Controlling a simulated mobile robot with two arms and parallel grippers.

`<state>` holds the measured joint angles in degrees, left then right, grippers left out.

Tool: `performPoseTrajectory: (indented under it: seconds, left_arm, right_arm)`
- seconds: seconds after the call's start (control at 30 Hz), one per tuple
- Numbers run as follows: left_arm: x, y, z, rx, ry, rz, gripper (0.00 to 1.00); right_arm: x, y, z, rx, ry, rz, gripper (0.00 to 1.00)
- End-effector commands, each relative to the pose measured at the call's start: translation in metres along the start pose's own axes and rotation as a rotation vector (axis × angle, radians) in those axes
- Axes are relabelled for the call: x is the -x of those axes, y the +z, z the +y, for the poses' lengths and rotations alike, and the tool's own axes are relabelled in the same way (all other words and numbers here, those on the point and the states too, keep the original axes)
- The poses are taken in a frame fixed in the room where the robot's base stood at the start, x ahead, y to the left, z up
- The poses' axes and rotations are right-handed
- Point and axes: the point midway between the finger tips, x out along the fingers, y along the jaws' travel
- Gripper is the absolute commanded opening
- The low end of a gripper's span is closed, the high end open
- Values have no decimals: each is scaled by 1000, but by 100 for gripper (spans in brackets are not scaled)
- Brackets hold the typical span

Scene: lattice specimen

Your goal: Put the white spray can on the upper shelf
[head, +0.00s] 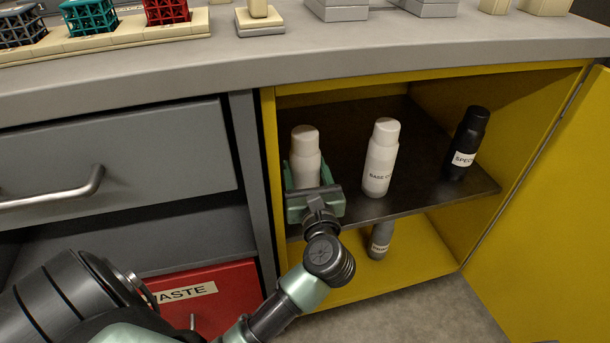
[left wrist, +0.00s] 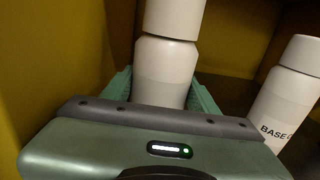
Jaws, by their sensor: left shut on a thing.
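A white spray can (head: 306,155) stands upright at the left end of the dark upper shelf (head: 425,195) in the yellow cabinet. My left gripper (head: 309,185) is shut on this can, its green fingers on either side of it. The can (left wrist: 166,70) also shows between the fingers of my left gripper (left wrist: 165,90) in the left wrist view. Its base is hidden by the gripper, so I cannot tell whether it touches the shelf. My right gripper is not in view.
A white can labelled BASE (head: 381,158) and a black can (head: 466,145) stand to the right on the same shelf. A grey can (head: 381,240) stands on the cabinet floor. The yellow door (head: 545,210) is open at right. A red waste bin (head: 215,305) is at lower left.

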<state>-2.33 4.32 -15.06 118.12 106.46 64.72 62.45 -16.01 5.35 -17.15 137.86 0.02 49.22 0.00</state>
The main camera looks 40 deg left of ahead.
Motion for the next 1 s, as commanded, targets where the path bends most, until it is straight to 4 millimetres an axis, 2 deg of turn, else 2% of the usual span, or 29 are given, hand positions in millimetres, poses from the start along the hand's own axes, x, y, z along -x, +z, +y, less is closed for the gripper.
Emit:
performPoseTrajectory:
  seconds: [0.37,0.4,0.8,1.0]
  left_arm:
    - [0,-6,0,2,1,-2,0]
    - [0,-6,0,1,1,0,67]
    - [0,-1,0,1,0,-1,68]
    - [33,-3,0,1,-1,7,68]
  right_arm:
    - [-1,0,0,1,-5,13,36]
    - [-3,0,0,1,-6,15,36]
    - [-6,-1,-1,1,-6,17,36]
    - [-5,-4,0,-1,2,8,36]
